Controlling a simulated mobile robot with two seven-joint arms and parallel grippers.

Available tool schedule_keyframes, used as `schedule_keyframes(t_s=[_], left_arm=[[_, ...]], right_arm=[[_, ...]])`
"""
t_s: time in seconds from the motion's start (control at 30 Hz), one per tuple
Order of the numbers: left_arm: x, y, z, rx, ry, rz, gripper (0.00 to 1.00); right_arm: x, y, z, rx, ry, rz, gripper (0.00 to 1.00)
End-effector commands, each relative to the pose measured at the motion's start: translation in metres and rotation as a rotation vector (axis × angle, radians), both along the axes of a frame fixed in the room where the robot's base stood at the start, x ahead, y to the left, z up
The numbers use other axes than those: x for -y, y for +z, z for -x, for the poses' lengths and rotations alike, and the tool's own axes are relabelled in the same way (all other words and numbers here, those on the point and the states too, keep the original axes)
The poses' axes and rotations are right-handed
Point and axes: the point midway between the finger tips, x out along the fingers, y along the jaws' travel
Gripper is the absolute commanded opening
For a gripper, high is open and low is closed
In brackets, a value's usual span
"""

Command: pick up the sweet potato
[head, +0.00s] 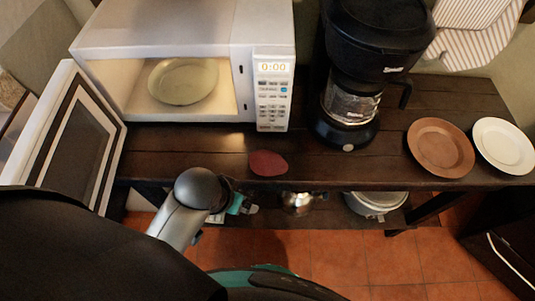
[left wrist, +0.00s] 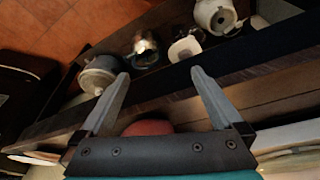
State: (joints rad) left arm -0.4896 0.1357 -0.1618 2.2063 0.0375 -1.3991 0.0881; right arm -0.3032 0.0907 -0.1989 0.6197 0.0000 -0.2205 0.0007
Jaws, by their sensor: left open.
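The sweet potato (head: 268,163) is a dark red, rounded shape lying on the dark wooden shelf, near its front edge, below the microwave's control panel. My left gripper (head: 243,206) is in front of the shelf edge, below and left of the sweet potato in the head view, partly hidden by my arm. In the left wrist view the left gripper (left wrist: 160,75) has its two fingers spread wide with nothing between the tips. The sweet potato (left wrist: 148,127) shows there between the finger bases, partly covered by the gripper body. My right gripper is not in view.
A white microwave (head: 265,35) stands with its door (head: 75,130) swung open and a plate (head: 183,82) inside. A coffee maker (head: 372,40), a brown plate (head: 440,148) and a white plate (head: 504,146) are to the right. Pots (head: 376,204) sit on a lower shelf.

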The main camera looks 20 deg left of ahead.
Motion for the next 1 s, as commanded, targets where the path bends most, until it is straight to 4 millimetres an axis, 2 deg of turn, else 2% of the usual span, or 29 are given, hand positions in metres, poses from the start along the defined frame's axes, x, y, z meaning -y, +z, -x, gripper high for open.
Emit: schedule_keyframes(t_s=[0.03, 0.1, 0.4, 0.53, 0.63, 0.77, 1.0], left_arm=[[0.011, 0.034, -0.011, 0.026, 0.019, 0.042, 1.00], [0.029, 0.056, -0.023, 0.032, 0.066, 0.114, 1.00], [0.096, 0.103, -0.064, -0.061, 0.277, 0.359, 1.00], [0.113, 0.119, -0.074, -0.144, 0.402, 0.405, 1.00], [0.118, 0.129, -0.079, -0.208, 0.517, 0.406, 1.00], [0.113, 0.141, -0.085, -0.274, 0.697, 0.371, 1.00], [0.082, 0.162, -0.097, -0.316, 1.093, 0.254, 1.00]], right_arm=[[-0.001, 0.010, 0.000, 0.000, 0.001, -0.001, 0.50], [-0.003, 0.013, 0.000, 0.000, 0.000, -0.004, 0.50], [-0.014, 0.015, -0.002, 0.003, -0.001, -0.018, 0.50], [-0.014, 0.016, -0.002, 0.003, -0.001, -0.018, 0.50], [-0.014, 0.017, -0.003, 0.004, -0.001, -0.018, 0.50], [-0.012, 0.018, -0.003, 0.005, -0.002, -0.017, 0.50], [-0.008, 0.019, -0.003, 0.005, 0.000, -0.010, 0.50]])
